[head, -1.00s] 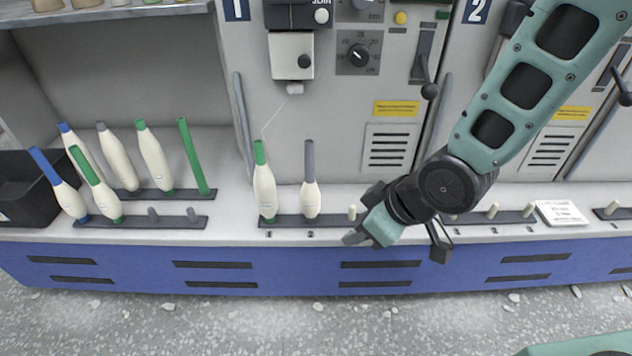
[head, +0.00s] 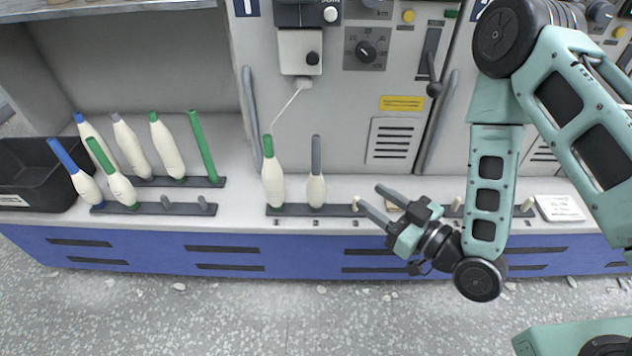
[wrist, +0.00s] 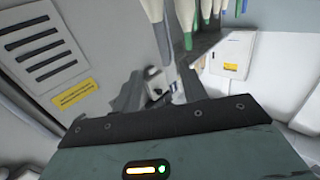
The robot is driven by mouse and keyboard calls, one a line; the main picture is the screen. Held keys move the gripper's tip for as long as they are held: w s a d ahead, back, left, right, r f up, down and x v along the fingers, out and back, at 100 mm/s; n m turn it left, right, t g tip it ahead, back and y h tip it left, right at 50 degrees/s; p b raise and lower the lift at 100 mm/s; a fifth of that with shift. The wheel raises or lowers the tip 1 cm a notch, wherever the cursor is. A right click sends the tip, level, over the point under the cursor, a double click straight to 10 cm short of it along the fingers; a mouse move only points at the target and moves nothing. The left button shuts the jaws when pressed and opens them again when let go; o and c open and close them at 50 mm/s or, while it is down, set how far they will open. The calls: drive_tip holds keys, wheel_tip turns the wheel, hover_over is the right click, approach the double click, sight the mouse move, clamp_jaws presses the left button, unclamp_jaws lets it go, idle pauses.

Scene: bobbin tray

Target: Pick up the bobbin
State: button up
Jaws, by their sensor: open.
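Two white bobbins stand upright on a dark peg rail (head: 340,210) at the middle of the ledge: a green-topped bobbin (head: 273,184) and, right of it, a grey-topped bobbin (head: 317,188). A thread runs from the machine to the green top. My gripper (head: 368,196) is open and empty, right of the grey-topped bobbin and apart from it. Its fingers point left toward the bobbins. In the wrist view my gripper (wrist: 160,92) has its fingers apart, and bobbins (wrist: 185,15) hang upside down at the top edge, partly cut off.
A black bin (head: 30,170) stands beyond. The machine front (head: 400,140) rises behind the ledge. A white card (head: 560,208) lies at right.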

sight(319, 161)
drive_tip(key=b+x, duration=0.2)
drive_tip(key=x, duration=0.3)
drive_tip(key=b+x, duration=0.3)
drive_tip(key=x, duration=0.3)
drive_tip(key=b+x, duration=0.3)
drive_tip(key=x, duration=0.3)
drive_tip(key=shift+s+r, duration=0.1)
drive_tip(key=shift+r, duration=0.3)
clamp_jaws()
